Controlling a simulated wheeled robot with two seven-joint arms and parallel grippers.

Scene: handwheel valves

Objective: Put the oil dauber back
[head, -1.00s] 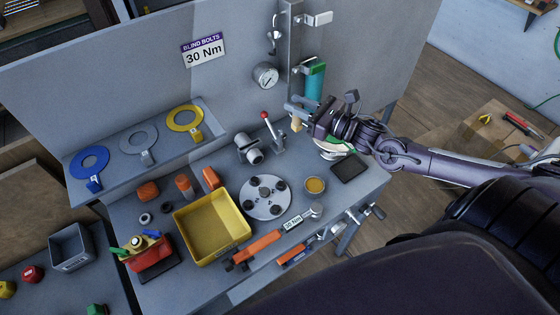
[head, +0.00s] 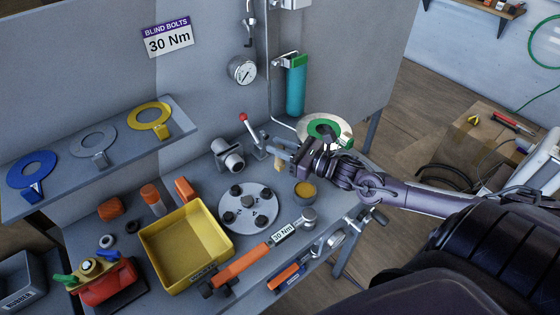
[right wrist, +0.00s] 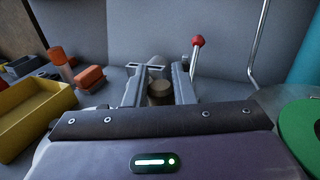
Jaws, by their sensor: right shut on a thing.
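The oil dauber (head: 279,166) is a small tan-tipped thing between the fingers of my right gripper (head: 284,154), mostly hidden by them in the head view. In the right wrist view a brownish round piece (right wrist: 158,92) sits between the two fingers of the right gripper (right wrist: 156,78), which are shut on it. The gripper is above the bench, behind and slightly left of a small round pot with amber contents (head: 305,189). The dauber is apart from the pot. My left gripper is not in view.
A round flange with dark knobs (head: 249,206) and a yellow bin (head: 187,246) lie left. A red-knobbed lever (head: 250,134) and a grey valve (head: 228,155) stand close to the gripper. A torque wrench (head: 255,254) lies in front. A green-centred disc (head: 325,128) is behind the arm.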

